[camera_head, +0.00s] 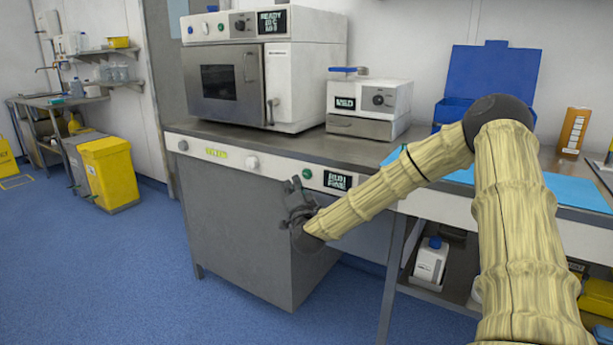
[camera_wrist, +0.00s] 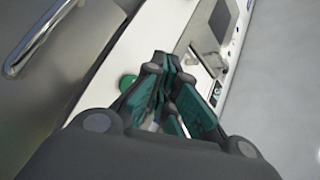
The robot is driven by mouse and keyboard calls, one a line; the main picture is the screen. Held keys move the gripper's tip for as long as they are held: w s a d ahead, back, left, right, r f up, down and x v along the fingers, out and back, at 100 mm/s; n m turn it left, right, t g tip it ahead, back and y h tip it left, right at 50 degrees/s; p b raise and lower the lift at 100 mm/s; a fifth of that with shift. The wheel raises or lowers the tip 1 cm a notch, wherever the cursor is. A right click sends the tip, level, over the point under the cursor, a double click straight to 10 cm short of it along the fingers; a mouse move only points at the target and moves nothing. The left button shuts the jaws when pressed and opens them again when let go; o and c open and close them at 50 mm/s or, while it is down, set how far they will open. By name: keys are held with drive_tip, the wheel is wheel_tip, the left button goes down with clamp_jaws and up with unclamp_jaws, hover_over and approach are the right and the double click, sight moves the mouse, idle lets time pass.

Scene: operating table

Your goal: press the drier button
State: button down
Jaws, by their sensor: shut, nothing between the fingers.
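A round green button (camera_head: 307,173) sits on the white front panel (camera_head: 225,155) of the grey cabinet, just left of a dark display (camera_head: 337,181) with white text. The button also shows in the wrist view (camera_wrist: 128,82), left of my fingers. My gripper (camera_head: 293,184) is shut and empty in front of that panel, close to the button. In the wrist view my fingertips (camera_wrist: 162,62) overlap the panel; whether they touch it I cannot tell. No readable label shows which machine is the drier.
A large oven-like machine (camera_head: 220,82) with its own buttons and a smaller box unit (camera_head: 369,96) stand on the counter. A white knob (camera_head: 252,162) is left of the green button. A blue tray (camera_head: 488,75) stands behind my arm.

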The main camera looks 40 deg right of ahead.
drive_tip(key=shift+s+a, duration=0.25)
drive_tip(key=shift+a, duration=0.35)
drive_tip(key=shift+s+a, duration=0.2)
drive_tip(key=shift+a, duration=0.35)
